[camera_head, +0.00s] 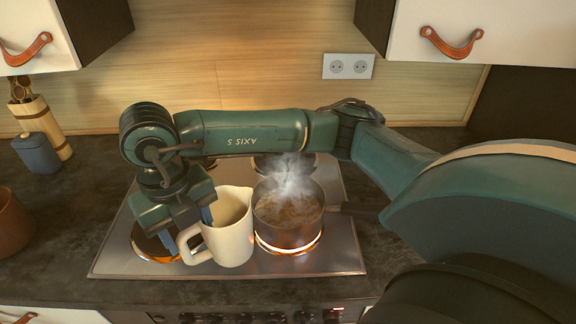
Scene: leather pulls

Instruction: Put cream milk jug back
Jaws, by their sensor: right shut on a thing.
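The cream milk jug (231,236) is upright over the front left part of the steel hob (345,255), just left of the steaming pot. Its handle points left. My right gripper (193,228) comes down from above on the jug's left side. Its fingers are shut on the jug at the handle side. I cannot tell whether the jug's base touches the hob. My left gripper is not in view.
A pot (289,212) with food in it steams on a glowing burner, its handle to the right. Another burner (152,243) glows left of the jug. A blue-grey canister (37,153), a utensil holder (46,125) and a brown pot (12,224) stand at the left.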

